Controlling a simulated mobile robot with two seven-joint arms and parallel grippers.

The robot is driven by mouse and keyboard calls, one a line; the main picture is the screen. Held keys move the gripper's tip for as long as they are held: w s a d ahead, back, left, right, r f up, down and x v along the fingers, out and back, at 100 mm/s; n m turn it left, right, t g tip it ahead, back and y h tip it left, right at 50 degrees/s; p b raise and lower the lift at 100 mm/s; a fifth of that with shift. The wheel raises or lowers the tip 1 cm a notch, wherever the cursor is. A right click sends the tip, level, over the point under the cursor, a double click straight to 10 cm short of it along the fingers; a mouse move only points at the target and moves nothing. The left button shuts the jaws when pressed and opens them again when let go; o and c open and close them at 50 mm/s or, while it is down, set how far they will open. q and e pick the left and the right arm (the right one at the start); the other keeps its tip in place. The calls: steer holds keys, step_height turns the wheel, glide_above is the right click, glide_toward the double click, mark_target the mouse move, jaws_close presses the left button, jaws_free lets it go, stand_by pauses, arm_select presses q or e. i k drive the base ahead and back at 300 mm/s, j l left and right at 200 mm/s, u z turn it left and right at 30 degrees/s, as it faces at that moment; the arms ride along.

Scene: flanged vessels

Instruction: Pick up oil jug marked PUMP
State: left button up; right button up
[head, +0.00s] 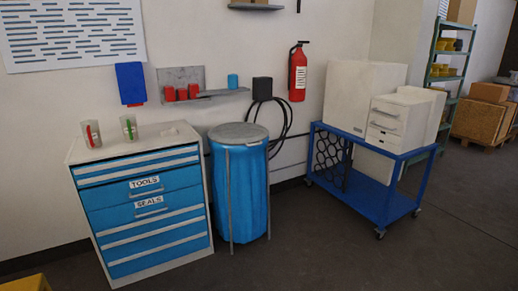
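No marking that reads PUMP can be made out in the head view. Two small greyish containers stand upright on top of the blue drawer cabinet (152,208). The left container (91,134) has a red mark and the right container (129,128) has a green mark. They are too small to tell whether either is an oil jug. Neither of my grippers is in view.
The cabinet's drawers are shut, with labels TOOLS and SEALS. A blue lidded bin (240,190) stands right of it. A blue wheeled cart (372,185) carries white boxes. A fire extinguisher (298,75) hangs on the wall. The floor (300,255) in front is clear.

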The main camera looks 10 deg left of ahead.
mark_target(128, 122)
steer(key=i+j+u, duration=0.15)
steer(key=i+u, duration=0.85)
steer(key=i+l+u, duration=0.1)
steer(key=i, duration=0.5)
steer(key=i+l+u, duration=0.15)
steer(key=i, duration=0.5)
